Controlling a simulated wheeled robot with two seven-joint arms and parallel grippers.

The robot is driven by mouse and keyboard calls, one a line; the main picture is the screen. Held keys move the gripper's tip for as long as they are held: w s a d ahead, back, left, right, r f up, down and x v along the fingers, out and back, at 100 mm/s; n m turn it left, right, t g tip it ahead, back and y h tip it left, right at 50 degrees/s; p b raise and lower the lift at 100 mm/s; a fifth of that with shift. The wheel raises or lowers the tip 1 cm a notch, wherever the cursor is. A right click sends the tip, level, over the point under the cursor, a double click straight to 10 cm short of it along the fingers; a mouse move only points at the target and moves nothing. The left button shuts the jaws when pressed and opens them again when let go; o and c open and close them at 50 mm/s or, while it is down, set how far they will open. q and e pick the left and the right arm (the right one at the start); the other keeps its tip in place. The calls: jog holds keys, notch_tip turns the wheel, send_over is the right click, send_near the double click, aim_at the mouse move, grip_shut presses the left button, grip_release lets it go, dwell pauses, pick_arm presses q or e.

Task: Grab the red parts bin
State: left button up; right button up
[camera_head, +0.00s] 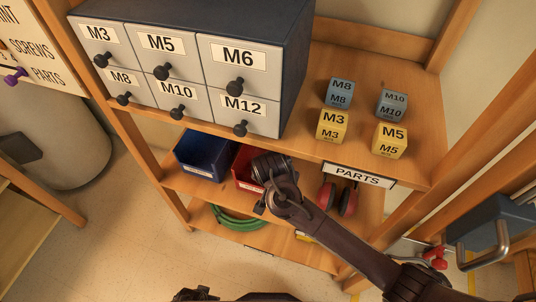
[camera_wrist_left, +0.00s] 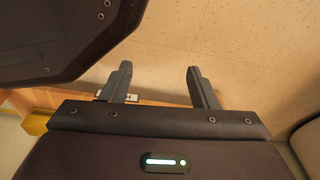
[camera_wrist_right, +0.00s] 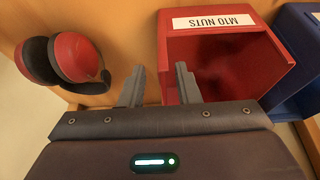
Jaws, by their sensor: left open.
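The red parts bin (camera_head: 242,163) stands on the middle shelf, partly hidden behind my right arm in the head view. In the right wrist view the red bin (camera_wrist_right: 250,62) shows from close up, with a white "M10 NUTS" label upside down and an empty-looking inside. My right gripper (camera_wrist_right: 159,80) is at the bin's left side in that view, its fingers apart, one over the inside and one outside the side wall. I cannot tell whether they touch it. My left gripper (camera_wrist_left: 160,78) is open and empty, above the floor.
A blue bin (camera_head: 203,154) stands beside the red one. Red ear muffs (camera_head: 338,198) are on the other side. A green coil (camera_head: 238,220) lies below. Above are a drawer cabinet (camera_head: 290,60) and several small labelled boxes. A "PARTS" sign (camera_head: 358,175) is on the shelf edge.

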jog(key=w+d, duration=0.1)
jog(key=w, duration=0.2)
jog(key=w+d+b, duration=0.1)
jog(key=w, duration=0.2)
jog(key=w+d, duration=0.1)
jog(key=w, duration=0.2)
jog(key=shift+w, duration=0.3)
jog(key=b+x, duration=0.1)
jog(key=x, duration=0.4)
jog(key=shift+w+d+b, duration=0.1)
jog(key=shift+b, duration=0.25)
grip_shut()
pick_arm(q)
jog(key=w+d+r, duration=0.1)
jog(key=w+r, duration=0.2)
jog(key=w, duration=0.1)
jog(key=shift+w+d+r, duration=0.25)
jog(key=shift+w+r, duration=0.05)
jog(key=shift+r, duration=0.1)
pick_arm(e)
jog(key=shift+d+f, duration=0.15)
